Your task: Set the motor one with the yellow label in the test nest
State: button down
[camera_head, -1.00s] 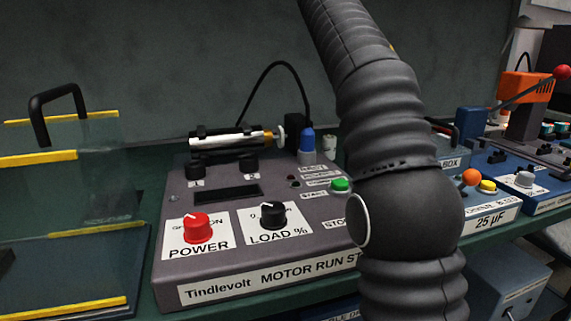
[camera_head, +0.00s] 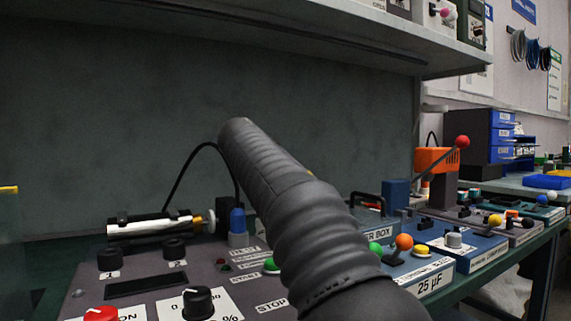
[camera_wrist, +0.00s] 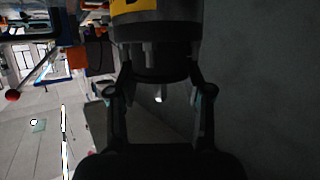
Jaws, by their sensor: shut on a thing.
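In the wrist view, a dark round motor (camera_wrist: 153,32) with a yellow label band (camera_wrist: 140,8) is at the top of the picture. My gripper (camera_wrist: 160,92) is shut on it, one finger on each side of its lower end. The motor's far end is cut off. In the head view my arm crosses the middle, and my gripper and the held motor are out of sight. A white-and-black cylinder with a brass-coloured end (camera_head: 160,226) lies in a cradle on the grey motor run stand (camera_head: 235,290). I cannot tell whether that cradle is the test nest.
The stand carries a red power knob (camera_head: 101,314), a black load knob (camera_head: 198,303) and a blue connector (camera_head: 237,222) with a black cable. A shelf (camera_head: 330,32) overhangs the bench.

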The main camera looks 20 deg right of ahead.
jog(key=shift+f+b, duration=0.75)
jog(key=shift+f, duration=2)
jog(key=c, duration=0.8)
grip_release()
jog(key=shift+f, duration=0.25)
jog(key=o, duration=0.3)
jog(key=shift+r, duration=0.15)
